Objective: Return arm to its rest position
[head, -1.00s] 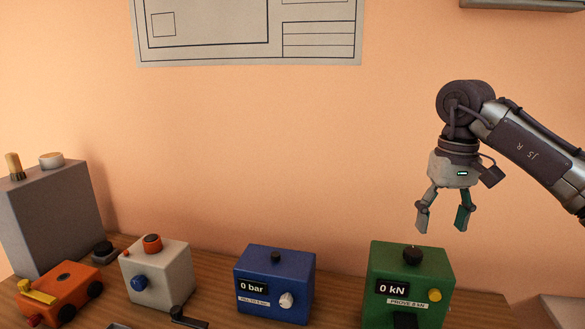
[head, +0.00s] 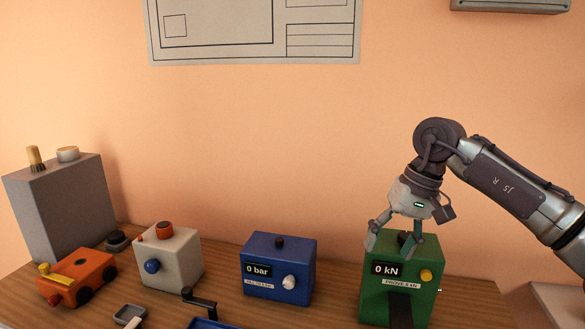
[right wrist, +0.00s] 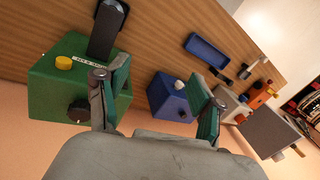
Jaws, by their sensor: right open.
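My right gripper (head: 394,246) is open and empty, pointing down on the right side of the head view. Its fingertips overlap the top of the green box (head: 410,303) with the "0 kN" display. I cannot tell whether they touch the box. In the right wrist view, my right gripper's two fingers (right wrist: 155,105) are spread apart. There the green box (right wrist: 60,88) is partly behind the left finger, and its black knob (right wrist: 78,110) shows beside that finger, not between the fingers. My left gripper is in neither current view.
A blue "0 bar" box (head: 262,275), a white box (head: 180,262), an orange toy-like device (head: 92,262) and a tall grey box (head: 62,215) line the wooden table. A blue tray (right wrist: 207,50) lies in front. Open wall space is above the boxes.

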